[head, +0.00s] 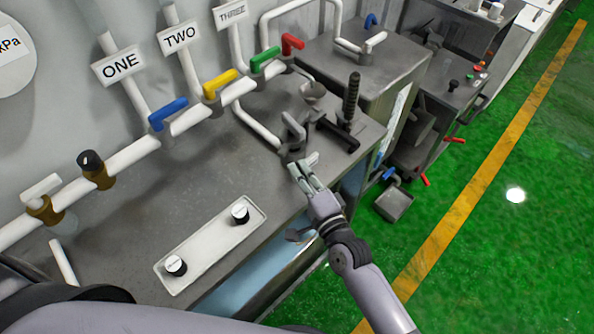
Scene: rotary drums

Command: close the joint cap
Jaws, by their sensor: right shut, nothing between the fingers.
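A grey metal joint fitting (292,136) stands on the steel bench top near its front right corner. A bent grey piece that looks like its cap rises from it; I cannot tell how far the cap is open. A dark clamp with an upright black ribbed handle (351,97) is just to the right of it. My right gripper (303,164) is just in front of the fitting, near its base, shut and empty. I cannot tell if it touches the fitting. My left gripper is out of view.
Pipes with blue (167,113), yellow (219,84), green and red valve handles run along the back. A panel with two knobs (211,243) lies on the bench at the front. A small metal funnel (314,91) stands behind the fitting. Green floor (480,230) is clear at right.

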